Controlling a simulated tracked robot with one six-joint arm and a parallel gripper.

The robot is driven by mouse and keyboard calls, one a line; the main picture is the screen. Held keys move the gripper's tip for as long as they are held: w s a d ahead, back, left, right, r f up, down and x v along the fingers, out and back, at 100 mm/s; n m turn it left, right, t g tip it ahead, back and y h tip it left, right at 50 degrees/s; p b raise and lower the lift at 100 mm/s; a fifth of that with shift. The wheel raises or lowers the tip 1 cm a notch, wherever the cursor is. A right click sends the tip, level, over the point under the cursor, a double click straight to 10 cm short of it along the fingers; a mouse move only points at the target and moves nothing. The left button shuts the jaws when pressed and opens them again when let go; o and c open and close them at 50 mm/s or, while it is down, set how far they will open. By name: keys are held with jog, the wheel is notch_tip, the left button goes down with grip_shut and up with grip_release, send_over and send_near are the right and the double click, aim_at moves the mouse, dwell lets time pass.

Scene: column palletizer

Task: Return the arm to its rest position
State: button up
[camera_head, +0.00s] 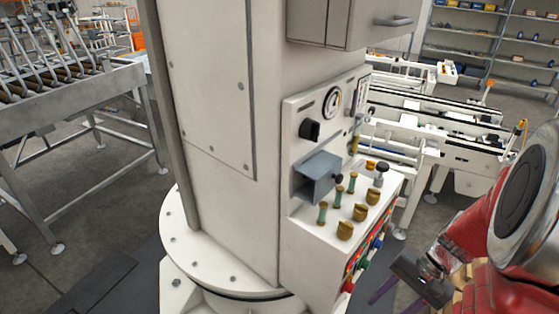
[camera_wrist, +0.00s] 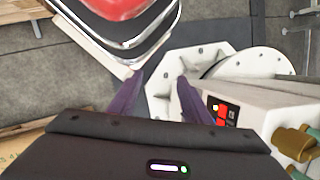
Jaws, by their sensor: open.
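My gripper (camera_head: 398,298) is at the lower right of the head view, its purple fingers pointing down, partly cut by the bottom edge. My red arm fills the right edge. In the wrist view my gripper (camera_wrist: 160,95) has its two purple fingers spread, with nothing between them. It is beside the palletizer's control panel (camera_head: 335,215), which also shows at the right of the wrist view (camera_wrist: 250,105). The fingers appear apart from the panel; the exact gap cannot be told.
The white palletizer column (camera_head: 215,110) stands on a round bolted base (camera_head: 195,245). Its panel carries knobs and coloured buttons. A roller conveyor (camera_head: 75,95) is at the left, white conveyors (camera_head: 440,130) at the right. Wooden slats (camera_head: 480,298) lie behind my arm. Grey floor shows between.

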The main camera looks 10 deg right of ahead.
jog(key=w+a+r+n+t+h, duration=0.2)
jog(key=a+r+n, duration=0.3)
jog(key=a+r, duration=0.2)
jog(key=w+a+r+n+t+h, duration=0.2)
jog(key=a+r+n, duration=0.3)
jog(key=r, duration=0.7)
jog(key=shift+a+n+t, duration=0.3)
jog(key=shift+a+t, duration=0.5)
jog(key=shift+a, duration=0.4)
jog(key=shift+o, duration=0.4)
